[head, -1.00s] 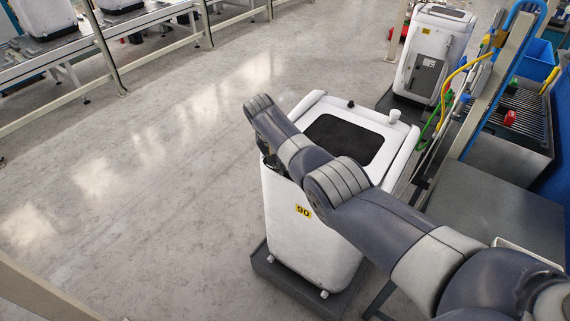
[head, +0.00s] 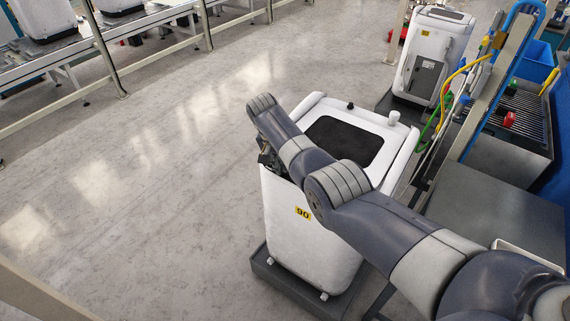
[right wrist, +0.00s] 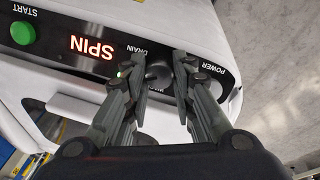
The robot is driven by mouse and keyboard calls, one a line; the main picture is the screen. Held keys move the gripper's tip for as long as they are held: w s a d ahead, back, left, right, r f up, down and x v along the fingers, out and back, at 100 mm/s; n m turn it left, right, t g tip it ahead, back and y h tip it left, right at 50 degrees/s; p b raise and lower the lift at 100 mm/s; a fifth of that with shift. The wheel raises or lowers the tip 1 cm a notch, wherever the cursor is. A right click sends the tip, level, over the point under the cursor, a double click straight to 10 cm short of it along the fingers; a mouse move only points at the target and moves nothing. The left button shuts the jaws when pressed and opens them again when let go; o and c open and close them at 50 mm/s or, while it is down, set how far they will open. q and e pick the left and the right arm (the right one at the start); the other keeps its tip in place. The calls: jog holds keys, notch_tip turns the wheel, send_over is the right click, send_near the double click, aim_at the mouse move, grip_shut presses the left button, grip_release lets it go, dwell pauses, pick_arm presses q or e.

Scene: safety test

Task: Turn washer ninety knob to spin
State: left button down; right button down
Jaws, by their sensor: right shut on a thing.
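The white washer (head: 300,250) with a yellow 90 label (head: 303,212) stands upright on a dark base. In the right wrist view its dark control panel (right wrist: 52,45) appears upside down, with a lit red SPIN display (right wrist: 91,47). The dark round knob (right wrist: 158,74) is beside the DRAIN label, between the fingers of my right gripper (right wrist: 158,64). That gripper is shut on the knob. In the head view the right gripper (head: 266,156) is at the washer's upper left edge, mostly hidden by my wrist. My left gripper is not in view.
A green START button (right wrist: 22,33) is on the same panel. A second white washer (head: 435,55) stands behind, near a blue frame with hoses (head: 505,75). A railing (head: 160,55) runs along the back left. The floor at left is clear.

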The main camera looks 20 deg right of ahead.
jog(key=c, duration=1.3)
grip_release()
jog(key=shift+a+r, duration=0.2)
jog(key=shift+r, duration=0.3)
jog(key=v, duration=1)
jog(key=shift+r, duration=0.4)
jog(key=shift+s+a, duration=0.15)
